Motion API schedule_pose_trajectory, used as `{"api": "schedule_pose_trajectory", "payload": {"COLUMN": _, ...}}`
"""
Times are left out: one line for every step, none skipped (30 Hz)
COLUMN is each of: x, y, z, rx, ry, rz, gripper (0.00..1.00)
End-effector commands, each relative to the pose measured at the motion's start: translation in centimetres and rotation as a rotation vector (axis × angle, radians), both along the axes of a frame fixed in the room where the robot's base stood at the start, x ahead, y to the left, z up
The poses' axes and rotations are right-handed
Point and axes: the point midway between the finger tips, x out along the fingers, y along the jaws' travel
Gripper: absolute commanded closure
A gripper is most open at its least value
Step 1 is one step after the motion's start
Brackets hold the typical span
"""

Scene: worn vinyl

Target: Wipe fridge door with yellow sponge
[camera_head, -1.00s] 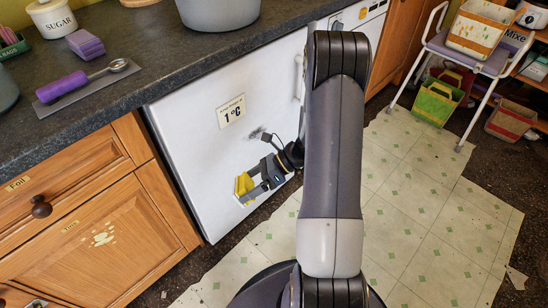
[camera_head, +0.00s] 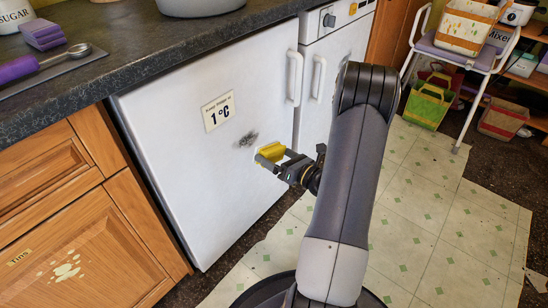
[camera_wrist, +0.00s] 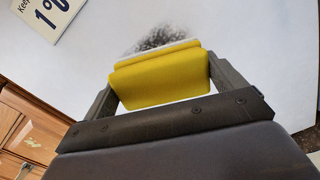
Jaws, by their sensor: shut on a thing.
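The white fridge door (camera_head: 190,170) stands under the counter, with a "1 °C" label (camera_head: 218,111) on it. A dark smudge (camera_head: 249,138) is on the door, right of and below the label. My gripper (camera_head: 273,157) is shut on the yellow sponge (camera_head: 270,152), just below the smudge. In the wrist view the sponge (camera_wrist: 160,78) sits between both fingers, with its pale face toward the door. The smudge (camera_wrist: 163,38) shows just beyond the sponge's edge, its lower part hidden. The sponge is at or very close to the door; I cannot tell if it touches.
The fridge handle (camera_head: 295,77) juts out at the door's upper right. A second white appliance (camera_head: 325,85) stands to its right. The dark counter (camera_head: 150,60) overhangs above.

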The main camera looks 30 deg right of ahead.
Motion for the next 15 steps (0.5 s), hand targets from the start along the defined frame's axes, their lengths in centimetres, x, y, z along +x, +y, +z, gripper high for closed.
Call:
{"api": "schedule_pose_trajectory", "payload": {"x": 0.0, "y": 0.0, "z": 0.0, "rx": 0.0, "ry": 0.0, "rz": 0.001, "gripper": 0.28}}
{"api": "schedule_pose_trajectory", "payload": {"x": 0.0, "y": 0.0, "z": 0.0, "rx": 0.0, "ry": 0.001, "rz": 0.001, "gripper": 0.28}}
{"api": "schedule_pose_trajectory", "payload": {"x": 0.0, "y": 0.0, "z": 0.0, "rx": 0.0, "ry": 0.001, "rz": 0.001, "gripper": 0.28}}
{"api": "schedule_pose_trajectory", "payload": {"x": -0.1, "y": 0.0, "z": 0.0, "rx": -0.001, "ry": 0.001, "rz": 0.0, "gripper": 0.28}}
{"api": "schedule_pose_trajectory", "payload": {"x": -0.1, "y": 0.0, "z": 0.0, "rx": -0.002, "ry": 0.0, "rz": 0.0, "gripper": 0.28}}
{"api": "schedule_pose_trajectory", "payload": {"x": -0.2, "y": -0.1, "z": 0.0, "rx": -0.004, "ry": 0.0, "rz": -0.001, "gripper": 0.28}}
{"api": "schedule_pose_trajectory", "payload": {"x": 0.0, "y": 0.0, "z": 0.0, "rx": -0.004, "ry": 0.0, "rz": 0.001, "gripper": 0.28}}
{"api": "schedule_pose_trajectory", "payload": {"x": 0.2, "y": 0.1, "z": 0.0, "rx": -0.004, "ry": 0.0, "rz": 0.002, "gripper": 0.28}}
{"api": "schedule_pose_trajectory", "payload": {"x": 0.5, "y": 0.2, "z": 0.0, "rx": -0.004, "ry": 0.0, "rz": 0.002, "gripper": 0.28}}
{"api": "schedule_pose_trajectory", "payload": {"x": 0.8, "y": 0.3, "z": 0.0, "rx": -0.004, "ry": 0.0, "rz": 0.002, "gripper": 0.28}}
{"api": "schedule_pose_trajectory", "payload": {"x": 1.0, "y": 0.4, "z": 0.0, "rx": -0.004, "ry": 0.0, "rz": 0.003, "gripper": 0.28}}
{"api": "schedule_pose_trajectory", "payload": {"x": 1.4, "y": 0.6, "z": 0.0, "rx": -0.004, "ry": 0.0, "rz": 0.004, "gripper": 0.28}}
{"api": "schedule_pose_trajectory", "payload": {"x": 1.7, "y": 0.7, "z": 0.0, "rx": -0.004, "ry": 0.001, "rz": 0.003, "gripper": 0.28}}
{"api": "schedule_pose_trajectory", "payload": {"x": 2.0, "y": 0.8, "z": 0.0, "rx": -0.004, "ry": 0.001, "rz": 0.003, "gripper": 0.28}}
{"api": "schedule_pose_trajectory", "payload": {"x": 2.4, "y": 1.0, "z": 0.0, "rx": -0.003, "ry": 0.001, "rz": 0.004, "gripper": 0.28}}
